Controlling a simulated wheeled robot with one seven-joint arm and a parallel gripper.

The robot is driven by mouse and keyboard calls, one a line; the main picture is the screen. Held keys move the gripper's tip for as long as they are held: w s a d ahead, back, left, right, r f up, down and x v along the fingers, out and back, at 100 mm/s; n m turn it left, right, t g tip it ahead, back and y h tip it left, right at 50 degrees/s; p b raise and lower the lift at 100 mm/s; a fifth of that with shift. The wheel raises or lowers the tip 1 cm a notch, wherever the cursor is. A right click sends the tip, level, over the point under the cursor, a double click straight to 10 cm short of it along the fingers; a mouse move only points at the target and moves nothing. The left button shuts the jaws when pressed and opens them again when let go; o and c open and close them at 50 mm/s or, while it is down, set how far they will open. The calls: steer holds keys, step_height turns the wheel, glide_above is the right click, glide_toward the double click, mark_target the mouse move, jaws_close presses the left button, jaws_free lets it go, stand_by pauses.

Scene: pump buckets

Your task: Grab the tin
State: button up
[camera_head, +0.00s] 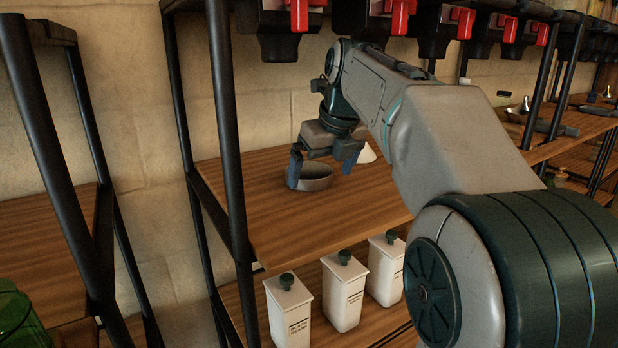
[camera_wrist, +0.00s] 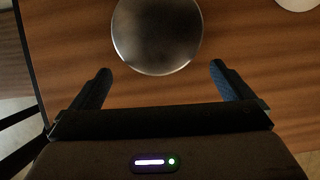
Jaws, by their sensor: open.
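The tin (camera_head: 316,177) is a low, round, grey metal container on the wooden shelf. In the wrist view the tin (camera_wrist: 157,36) shows as a dull metal disc at the top centre, cut off by the frame's upper edge. My gripper (camera_head: 325,172) is open over the shelf, with blue-padded fingers set apart. In the head view the fingers appear at either side of the tin. In the wrist view my gripper (camera_wrist: 160,77) has its fingertips at the near side of the tin, spread wider than it and not touching it.
A white cone-shaped object (camera_head: 366,154) stands to the right of the tin. Black dispensers with red levers (camera_head: 398,17) hang above. Black shelf posts (camera_head: 228,150) stand at the left. White lidded canisters (camera_head: 343,290) stand on the lower shelf. The wooden shelf (camera_head: 275,220) is clear in front.

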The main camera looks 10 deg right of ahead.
mark_target(311, 170)
steer(key=shift+w+a+f+b, duration=0.2)
steer(key=shift+w+b, duration=0.1)
steer(key=shift+w, duration=0.4)
steer(key=shift+w+a+f+b, duration=0.2)
steer(key=shift+w+f+b, duration=0.1)
steer(key=shift+w, duration=0.35)
steer(key=shift+w+a+f+b, duration=0.2)
steer(key=shift+w+b, duration=0.1)
steer(key=shift+w, duration=0.4)
steer(key=shift+r, duration=0.1)
steer(key=c, duration=0.8)
steer(key=shift+r+p, duration=0.15)
steer(key=shift+p, duration=0.15)
steer(key=shift+r+p, duration=0.55)
steer(key=shift+p, duration=0.1)
